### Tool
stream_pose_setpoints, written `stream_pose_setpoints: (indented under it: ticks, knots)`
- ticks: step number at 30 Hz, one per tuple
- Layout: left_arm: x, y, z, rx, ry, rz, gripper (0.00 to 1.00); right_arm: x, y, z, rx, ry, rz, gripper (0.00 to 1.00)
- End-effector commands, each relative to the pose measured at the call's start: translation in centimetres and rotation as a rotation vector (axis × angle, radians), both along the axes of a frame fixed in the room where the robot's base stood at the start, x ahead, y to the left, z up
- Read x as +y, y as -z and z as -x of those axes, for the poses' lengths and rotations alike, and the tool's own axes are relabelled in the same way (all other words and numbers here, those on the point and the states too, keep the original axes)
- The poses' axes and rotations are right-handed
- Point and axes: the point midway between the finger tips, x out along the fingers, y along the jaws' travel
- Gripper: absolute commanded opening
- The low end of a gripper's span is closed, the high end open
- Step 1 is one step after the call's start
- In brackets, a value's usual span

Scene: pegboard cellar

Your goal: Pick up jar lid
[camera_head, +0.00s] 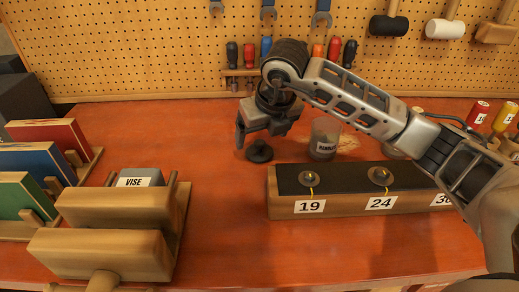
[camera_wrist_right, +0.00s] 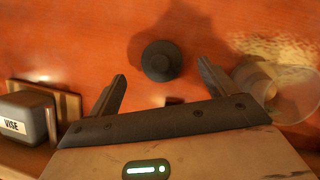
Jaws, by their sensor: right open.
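The jar lid (camera_head: 259,152) is a dark round disc with a raised knob, lying on the red-orange bench top. In the right wrist view the lid (camera_wrist_right: 161,60) shows whole, just beyond the fingertips and roughly centred between them. My right gripper (camera_head: 259,137) is open and empty, pointing down just over the lid; its two fingers also show spread in the right wrist view (camera_wrist_right: 163,78). A labelled glass jar (camera_head: 324,138) stands to the right of the lid. The jar (camera_wrist_right: 287,90) also shows beside the right finger. My left gripper is not in view.
A wooden block with numbered labels (camera_head: 310,207) lies in front of the jar. A wooden vise (camera_head: 115,240) stands front left, with coloured panels in racks (camera_head: 60,143) behind it. Tools hang on the pegboard (camera_head: 150,50). Bare bench (camera_head: 180,130) lies left of the lid.

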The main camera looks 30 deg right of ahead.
Motion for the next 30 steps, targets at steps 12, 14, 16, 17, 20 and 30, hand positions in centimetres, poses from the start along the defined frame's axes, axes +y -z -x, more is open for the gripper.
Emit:
stream_pose_setpoints:
  ticks: [12,14,16,17,20,30]
  knots:
    - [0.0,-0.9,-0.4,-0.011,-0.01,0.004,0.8,-0.1,4.1,-1.9,0.002,0.0,0.0,0.84]
    - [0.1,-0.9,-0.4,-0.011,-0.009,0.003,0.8,-0.1,4.1,-1.9,0.001,0.0,0.0,0.84]
    - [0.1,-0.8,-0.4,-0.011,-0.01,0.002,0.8,-0.1,4.1,-1.9,0.001,0.0,0.0,0.84]
    - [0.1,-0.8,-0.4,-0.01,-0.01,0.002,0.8,-0.1,4.1,-1.9,0.001,0.0,0.0,0.84]
    - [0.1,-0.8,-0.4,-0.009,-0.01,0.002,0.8,-0.1,4.1,-1.9,0.001,0.0,0.0,0.56]
    - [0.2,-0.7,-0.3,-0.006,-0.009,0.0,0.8,-0.1,4.0,-1.9,0.001,0.0,0.0,0.36]
